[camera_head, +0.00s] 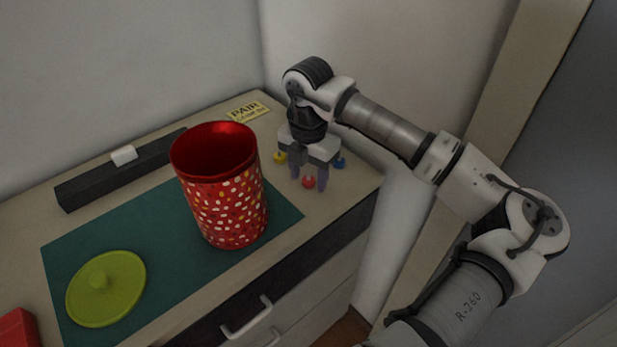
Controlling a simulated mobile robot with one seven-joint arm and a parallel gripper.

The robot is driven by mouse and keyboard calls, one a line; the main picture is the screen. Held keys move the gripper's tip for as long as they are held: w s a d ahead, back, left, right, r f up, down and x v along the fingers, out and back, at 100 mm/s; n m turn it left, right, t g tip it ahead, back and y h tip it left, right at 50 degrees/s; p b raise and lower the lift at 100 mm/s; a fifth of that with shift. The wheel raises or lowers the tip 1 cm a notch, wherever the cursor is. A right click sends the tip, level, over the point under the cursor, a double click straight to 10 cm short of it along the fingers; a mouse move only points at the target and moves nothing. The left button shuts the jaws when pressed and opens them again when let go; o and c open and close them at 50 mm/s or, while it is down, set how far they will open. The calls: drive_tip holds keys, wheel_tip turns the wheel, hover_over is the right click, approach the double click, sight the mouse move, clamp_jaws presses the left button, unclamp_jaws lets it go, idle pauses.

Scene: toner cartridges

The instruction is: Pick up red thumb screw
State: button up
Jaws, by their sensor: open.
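The red thumb screw (309,182) is a small red knob on the right part of the cabinet top. My gripper (309,183) points down over it, with its two fingers apart, one on each side of the red screw in this view. The fingers appear open and hold nothing; whether they touch the screw I cannot tell. A yellow knob (280,157) shows to the left of the gripper, and a blue knob (339,162) shows to its right. Both are partly near or behind the gripper body.
A tall red spotted canister (226,200) stands left of my gripper on a green mat (150,222). A lime lid (106,288) lies on the mat. A black bar (85,185) with a white block (124,155) lies behind. A "PAIR" card (246,110) lies near the wall.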

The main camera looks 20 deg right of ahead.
drive_tip(key=shift+c, duration=0.3)
drive_tip(key=c, duration=1)
drive_tip(key=shift+r, duration=0.1)
